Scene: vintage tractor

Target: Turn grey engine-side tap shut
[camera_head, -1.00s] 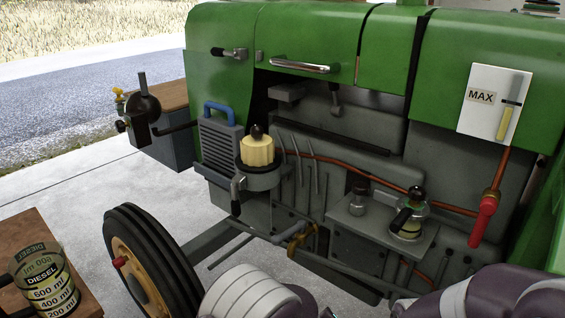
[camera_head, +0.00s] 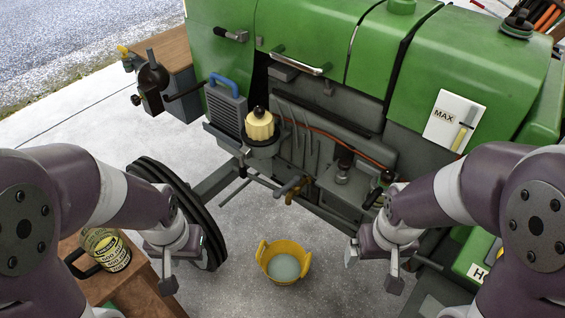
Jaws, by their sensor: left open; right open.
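A grey tap handle (camera_head: 290,186) with a brass part beneath it sits low on the engine side, at the middle of the head view. A second small grey lever (camera_head: 244,153) hangs beside the cream-topped filter (camera_head: 259,124); I cannot tell for certain which is the named tap. My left gripper (camera_head: 186,272) is open and empty, low and left of both, near the front tyre. My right gripper (camera_head: 373,270) is open and empty, low and right of the brass-based handle. Neither gripper touches a handle.
A yellow tub (camera_head: 284,264) with pale liquid stands on the floor between my grippers. The black front tyre (camera_head: 178,208) is beside my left gripper. A wooden table (camera_head: 137,285) holds a diesel jug (camera_head: 104,250). The green bonnet (camera_head: 300,30) overhangs the engine.

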